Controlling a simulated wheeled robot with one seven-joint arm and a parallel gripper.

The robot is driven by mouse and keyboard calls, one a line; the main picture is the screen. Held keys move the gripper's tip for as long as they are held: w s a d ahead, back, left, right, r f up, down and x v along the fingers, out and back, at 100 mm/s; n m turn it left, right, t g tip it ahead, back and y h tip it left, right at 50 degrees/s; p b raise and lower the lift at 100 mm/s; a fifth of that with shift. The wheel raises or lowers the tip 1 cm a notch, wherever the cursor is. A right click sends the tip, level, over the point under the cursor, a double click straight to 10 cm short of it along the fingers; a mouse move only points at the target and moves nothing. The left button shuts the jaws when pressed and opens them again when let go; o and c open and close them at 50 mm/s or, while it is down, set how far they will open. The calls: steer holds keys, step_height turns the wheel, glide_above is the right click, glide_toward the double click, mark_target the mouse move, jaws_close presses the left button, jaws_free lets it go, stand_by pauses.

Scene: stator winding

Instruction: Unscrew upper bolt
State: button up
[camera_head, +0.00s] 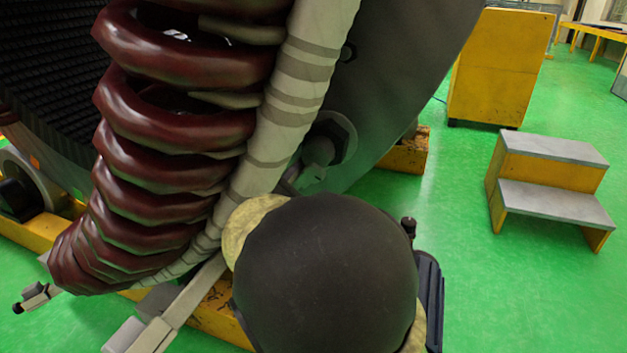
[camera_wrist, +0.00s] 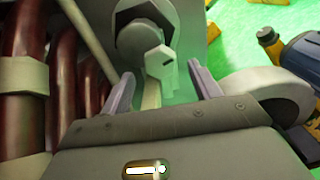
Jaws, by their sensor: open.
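A grey bolt (camera_head: 318,152) with a wide round collar sticks out of the dark grey stator end plate (camera_head: 395,90), right of the pale wrapped tube. In the wrist view the bolt (camera_wrist: 158,62) shows close up, its faceted end facing my gripper. My gripper (camera_wrist: 160,72) is open, with one finger on each side of the bolt's lower end in the picture. I cannot tell whether the fingers reach or touch it. In the head view my dark round arm link hides most of the gripper.
Dark red coils (camera_head: 175,130) and the pale wrapped tube (camera_head: 285,105) stand close on the left. A yellow step stool (camera_head: 550,185) and a yellow cabinet (camera_head: 500,65) stand at right. Green floor between them is clear. A blue-grey and yellow object (camera_wrist: 300,62) lies right in the wrist view.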

mark_target(313, 176)
steer(key=shift+b+x, duration=0.5)
steer(key=shift+x, duration=1.85)
steer(key=c, duration=1)
steer(key=shift+o, duration=0.2)
steer(key=shift+r+n+p, duration=0.1)
steer(key=shift+n+p, duration=0.4)
steer(key=shift+p, duration=0.1)
steer(key=n+p, duration=0.3)
steer(key=shift+r, duration=0.1)
steer(key=shift+n+p, duration=1.1)
steer(key=shift+p, duration=0.2)
steer(key=shift+f, duration=0.25)
